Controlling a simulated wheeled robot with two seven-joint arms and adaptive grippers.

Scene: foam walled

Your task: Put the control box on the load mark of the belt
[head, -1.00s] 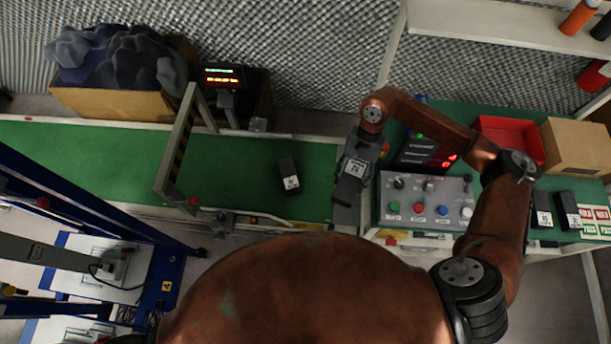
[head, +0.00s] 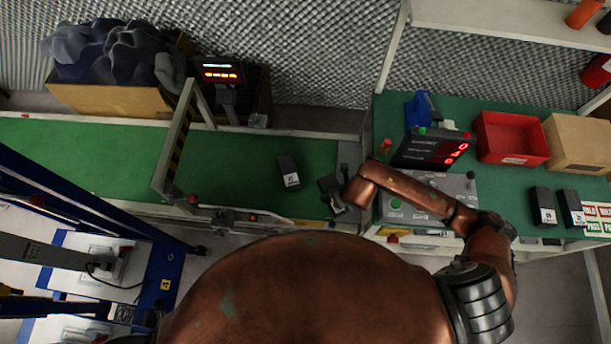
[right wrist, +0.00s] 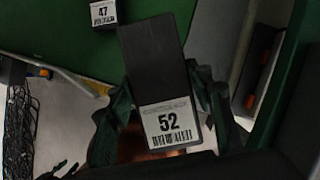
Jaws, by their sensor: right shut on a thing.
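The control box, black with a white label reading 52 (right wrist: 155,65), is between the fingers of my right gripper (right wrist: 163,115) in the right wrist view. In the head view my right gripper (head: 335,195) is shut on the box, at the right end of the green belt (head: 240,155); the arm hides part of it. Another black box, labelled 47 (head: 288,172), lies on the belt left of the gripper, apart from the held box; it also shows in the right wrist view (right wrist: 103,13). I cannot make out a load mark. My left gripper is not in view.
A frame (head: 175,140) spans the belt at left. Right of the belt are a button panel (head: 440,182), a red-lit display (head: 435,150), a red tray (head: 512,138) and two black boxes (head: 542,207) (head: 571,208). The belt between the frame and box 47 is clear.

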